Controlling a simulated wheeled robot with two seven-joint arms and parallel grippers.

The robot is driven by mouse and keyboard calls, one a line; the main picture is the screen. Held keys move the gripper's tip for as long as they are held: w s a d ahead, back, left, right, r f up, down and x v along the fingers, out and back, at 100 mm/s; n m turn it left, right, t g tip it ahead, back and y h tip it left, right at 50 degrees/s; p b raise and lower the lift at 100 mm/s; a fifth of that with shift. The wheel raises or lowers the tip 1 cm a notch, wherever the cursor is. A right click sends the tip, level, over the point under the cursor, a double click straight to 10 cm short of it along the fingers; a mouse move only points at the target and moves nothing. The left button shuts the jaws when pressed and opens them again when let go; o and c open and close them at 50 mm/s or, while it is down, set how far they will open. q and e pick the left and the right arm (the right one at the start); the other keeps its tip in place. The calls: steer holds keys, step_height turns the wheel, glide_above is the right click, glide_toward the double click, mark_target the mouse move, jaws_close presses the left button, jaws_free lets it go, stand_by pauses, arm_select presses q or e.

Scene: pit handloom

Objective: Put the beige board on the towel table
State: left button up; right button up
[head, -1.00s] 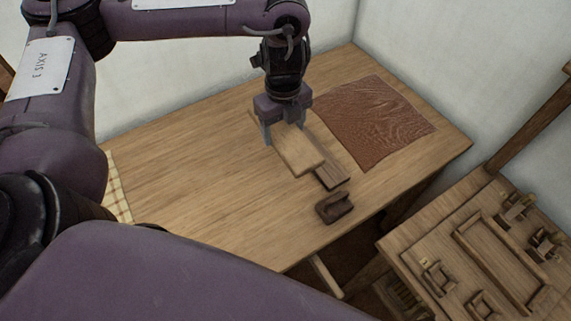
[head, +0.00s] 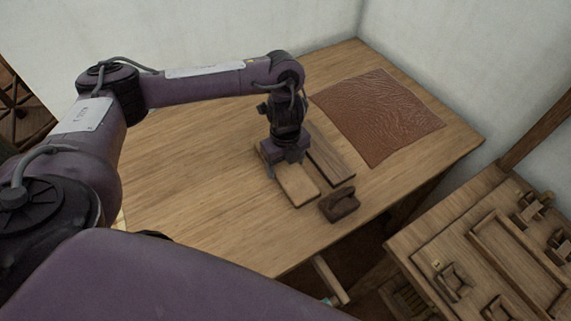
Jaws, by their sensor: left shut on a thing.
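The beige board (head: 299,187) is a flat, light wooden piece over the wooden table (head: 205,180), just left of a darker board. My left gripper (head: 286,170) is above its far end and shut on it. The board lies flat and close to the tabletop; I cannot tell whether it rests fully on it. No towel is clearly seen; a pale cloth corner (head: 121,221) peeks out at the left, mostly hidden behind my arm. My right gripper is not in view.
A darker board (head: 329,157) lies close on the right. A dark wooden block with a notch (head: 339,204) is near the front edge. A reddish-brown sheet (head: 378,117) covers the back right. The table's left part is clear. A bench with fittings (head: 465,240) stands at lower right.

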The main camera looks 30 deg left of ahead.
mark_target(285, 167)
arm_select(q)
steer(key=shift+f, duration=0.1)
steer(key=o, duration=1.1)
step_height(285, 167, up, 12)
steer(key=p, duration=0.4)
steer(key=shift+r, duration=0.2)
